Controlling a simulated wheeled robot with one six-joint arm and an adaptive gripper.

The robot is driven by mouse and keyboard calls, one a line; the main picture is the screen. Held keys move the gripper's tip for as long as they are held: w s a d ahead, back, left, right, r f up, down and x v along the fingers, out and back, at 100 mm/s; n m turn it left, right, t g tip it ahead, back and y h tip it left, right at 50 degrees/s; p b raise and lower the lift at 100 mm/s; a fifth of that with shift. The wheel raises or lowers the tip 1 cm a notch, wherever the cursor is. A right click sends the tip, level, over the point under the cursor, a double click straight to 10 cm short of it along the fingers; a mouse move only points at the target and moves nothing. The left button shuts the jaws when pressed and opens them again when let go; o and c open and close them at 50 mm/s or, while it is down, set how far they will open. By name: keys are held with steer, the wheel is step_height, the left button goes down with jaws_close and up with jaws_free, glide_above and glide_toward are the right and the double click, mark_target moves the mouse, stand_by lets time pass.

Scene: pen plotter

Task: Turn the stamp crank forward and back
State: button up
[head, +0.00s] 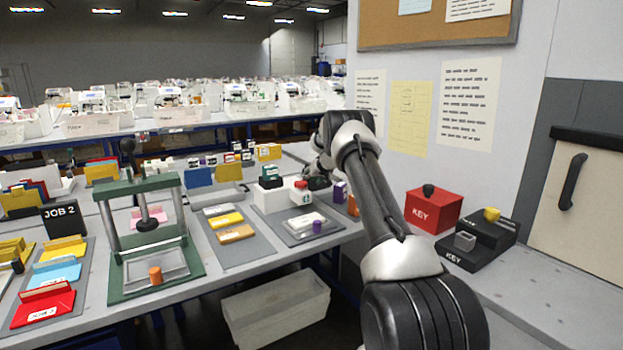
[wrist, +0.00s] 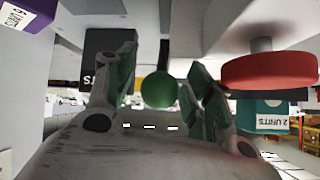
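A white stamp machine (head: 268,200) with a red knob (head: 300,184) on top stands at the back of the bench. My gripper (head: 312,184) is beside its right side, small and partly hidden by my own arm. In the wrist view my gripper (wrist: 160,88) has its two fingers apart. A round green knob (wrist: 160,91), which looks like the crank's handle end, shows between the fingers with visible gaps on both sides. I cannot tell how deep it lies between them. The red knob also shows large at the right of the wrist view (wrist: 268,72). The rest of the crank is hidden.
A teal block labelled "2 UNITS" (wrist: 262,114) is close by. A grey tray (head: 291,233) lies in front of the machine. A green press (head: 112,240) stands left. Red (head: 433,212) and black KEY boxes (head: 480,250) sit right of my arm.

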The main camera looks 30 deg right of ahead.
steer(key=shift+r, duration=0.15)
steer(key=shift+s+r, duration=0.3)
steer(key=shift+r, duration=0.05)
steer(key=v, duration=1.1)
